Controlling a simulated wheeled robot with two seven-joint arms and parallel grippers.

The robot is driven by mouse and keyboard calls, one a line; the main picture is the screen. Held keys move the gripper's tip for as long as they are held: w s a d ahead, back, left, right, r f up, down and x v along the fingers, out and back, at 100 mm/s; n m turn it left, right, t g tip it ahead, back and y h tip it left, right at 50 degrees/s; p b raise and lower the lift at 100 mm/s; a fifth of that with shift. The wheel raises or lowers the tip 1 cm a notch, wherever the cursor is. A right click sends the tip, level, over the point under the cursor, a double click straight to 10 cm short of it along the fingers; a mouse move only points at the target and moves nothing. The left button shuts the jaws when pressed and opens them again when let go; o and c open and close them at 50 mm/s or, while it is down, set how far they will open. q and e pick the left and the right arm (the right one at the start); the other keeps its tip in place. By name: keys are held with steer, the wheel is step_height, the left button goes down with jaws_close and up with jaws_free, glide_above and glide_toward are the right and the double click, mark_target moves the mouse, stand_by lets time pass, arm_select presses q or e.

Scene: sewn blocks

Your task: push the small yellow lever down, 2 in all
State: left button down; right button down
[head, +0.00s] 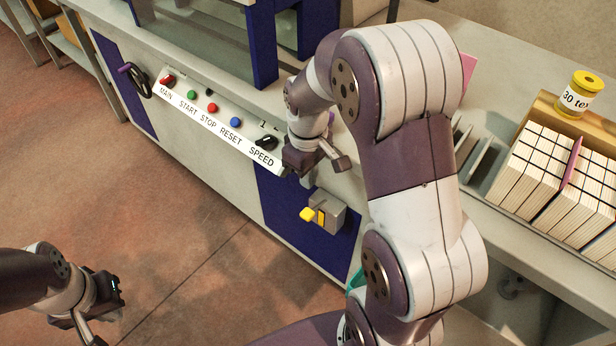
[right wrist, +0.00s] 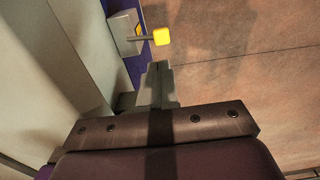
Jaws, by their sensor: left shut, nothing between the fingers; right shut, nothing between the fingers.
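The small yellow lever (head: 308,214) sticks out from a grey box (head: 334,212) on the blue front panel of the machine. In the right wrist view, its yellow knob (right wrist: 162,37) sits at the end of a short stem, just beyond my fingertips. My right gripper (head: 343,163) is shut and empty, above the lever box near the counter's front edge. Its closed fingers (right wrist: 157,72) point toward the lever, with a visible gap between them and the knob. My left gripper (head: 92,338) is shut and empty, low at the left over the floor, far from the lever.
A sloped control strip (head: 215,126) carries red, green and blue buttons and a black SPEED knob (head: 265,143), close to my right gripper. A black handwheel (head: 135,80) is at the far left. Book blocks (head: 540,170) and a yellow-lidded jar (head: 578,95) stand at the right.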

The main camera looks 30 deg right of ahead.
mark_target(304, 216)
step_height(304, 216, down, 10)
steer(key=b, duration=0.2)
steer(key=shift+f+b, duration=0.15)
steer(key=shift+b, duration=0.15)
steer(key=shift+s+a, duration=0.1)
steer(key=shift+s+a+f+p, duration=0.1)
steer(key=shift+a+f+p, duration=0.15)
steer(key=shift+f+p, duration=0.15)
steer(key=shift+s+a+f, duration=0.15)
steer(key=shift+a+f, duration=0.15)
steer(key=shift+f, duration=0.25)
steer(key=f, duration=0.2)
steer(key=a+f+p, duration=0.1)
steer(key=shift+s, duration=0.25)
steer(key=shift+s+f, duration=0.1)
